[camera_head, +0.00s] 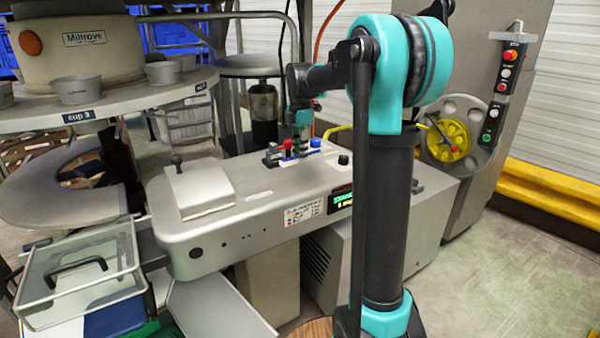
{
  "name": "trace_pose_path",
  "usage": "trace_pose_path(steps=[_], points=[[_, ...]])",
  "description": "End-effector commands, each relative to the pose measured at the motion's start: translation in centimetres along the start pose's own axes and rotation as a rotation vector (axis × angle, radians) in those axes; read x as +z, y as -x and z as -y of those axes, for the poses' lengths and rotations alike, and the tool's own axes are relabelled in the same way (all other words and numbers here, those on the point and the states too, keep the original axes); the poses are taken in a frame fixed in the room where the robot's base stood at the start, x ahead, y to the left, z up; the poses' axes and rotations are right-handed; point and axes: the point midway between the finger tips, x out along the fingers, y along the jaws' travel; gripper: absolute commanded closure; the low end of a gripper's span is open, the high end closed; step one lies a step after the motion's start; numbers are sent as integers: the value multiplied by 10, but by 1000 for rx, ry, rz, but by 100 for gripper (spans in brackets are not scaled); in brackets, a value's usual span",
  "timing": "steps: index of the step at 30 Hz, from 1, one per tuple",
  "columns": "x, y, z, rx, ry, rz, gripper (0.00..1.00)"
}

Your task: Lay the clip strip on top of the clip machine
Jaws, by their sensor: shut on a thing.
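The clip machine (250,215) is a long grey metal housing across the middle. It has a raised lid with a black knob at its left end and a lit display on its front. My gripper (301,146) points down over the top of the machine, close behind small red, blue and black knobs. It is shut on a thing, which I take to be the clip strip. The strip is too small and too hidden among the fingers and knobs to make out. I cannot tell whether it touches the machine top.
A round table (150,98) with several grey cups stands at the left. A clear box (80,275) with a black handle is at the front left. A tall cabinet with a yellow reel (447,140) stands at the right. Bare machine top lies left of my gripper.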

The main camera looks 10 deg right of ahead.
Motion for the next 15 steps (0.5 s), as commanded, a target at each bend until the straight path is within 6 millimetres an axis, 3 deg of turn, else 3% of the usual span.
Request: trace_pose_path(steps=[3,15], points=[[0,-21,0,0,0,0,100],[0,-57,0,0,0,0,100]])
